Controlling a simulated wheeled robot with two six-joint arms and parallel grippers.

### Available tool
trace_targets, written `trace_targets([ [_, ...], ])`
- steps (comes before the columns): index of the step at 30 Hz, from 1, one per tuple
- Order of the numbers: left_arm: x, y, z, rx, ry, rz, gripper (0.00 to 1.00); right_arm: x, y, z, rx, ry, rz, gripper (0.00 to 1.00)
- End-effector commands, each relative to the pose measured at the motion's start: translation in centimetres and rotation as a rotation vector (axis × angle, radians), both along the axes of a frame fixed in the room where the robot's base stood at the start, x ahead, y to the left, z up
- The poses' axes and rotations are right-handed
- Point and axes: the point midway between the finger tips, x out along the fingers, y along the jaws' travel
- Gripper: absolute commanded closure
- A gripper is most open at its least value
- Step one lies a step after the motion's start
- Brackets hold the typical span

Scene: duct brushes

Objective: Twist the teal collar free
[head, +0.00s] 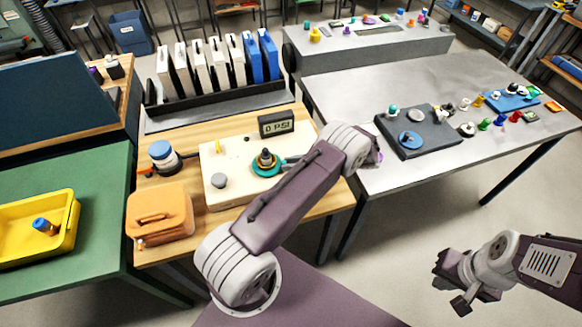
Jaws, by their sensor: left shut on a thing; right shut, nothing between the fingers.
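The teal collar (267,171) is a ring around the base of a dark fitting with an orange band (265,157). The fitting stands upright on a cream panel (236,190) on the wooden bench. My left gripper (284,161) reaches the collar from its right side and is shut on it. My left forearm hides most of that gripper, so the exact contact is hard to see. My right gripper (447,282) is shut and empty, over the floor at the lower right, far from the collar.
A gauge reading "0 PSI" (276,123) stands behind the fitting. A grey knob (219,181), an orange case (160,213) and a blue-capped jar (162,156) are to the left. A rack (225,100) stands behind. The grey table (340,92) holds small parts.

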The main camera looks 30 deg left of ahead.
Motion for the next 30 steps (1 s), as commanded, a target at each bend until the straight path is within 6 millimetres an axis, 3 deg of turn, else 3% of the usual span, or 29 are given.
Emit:
trace_targets([
  [3, 0.0, 0.0, 0.0, -0.001, 0.001, 0.0, 1.0, 0.0, 0.0, 0.1, 0.0, 0.0, 0.0, 1.0],
  [4, 0.0, 0.0, 0.0, 0.0, 0.001, 0.0, 0.74, 0.0, 0.0, 0.1, 0.0, 0.0, 0.0, 1.0],
  [6, 0.0, 0.0, 0.0, 0.0, 0.001, 0.0, 0.6, 0.0, 0.0, 0.1, 0.0, 0.0, 0.0, 1.0],
  [16, 0.2, -0.4, 0.1, 0.0, -0.001, -0.003, 0.6, 0.0, 0.0, -0.1, 0.0, 0.0, 0.0, 1.0],
  [25, 2.1, -5.8, 2.2, -0.001, -0.004, -0.004, 0.6, 0.0, 0.0, -1.8, 0.0, 0.0, 0.0, 1.0],
  [30, 2.8, -7.7, 3.2, -0.001, -0.001, -0.003, 0.6, 0.0, 0.0, -2.2, 0.0, 0.0, 0.0, 1.0],
])
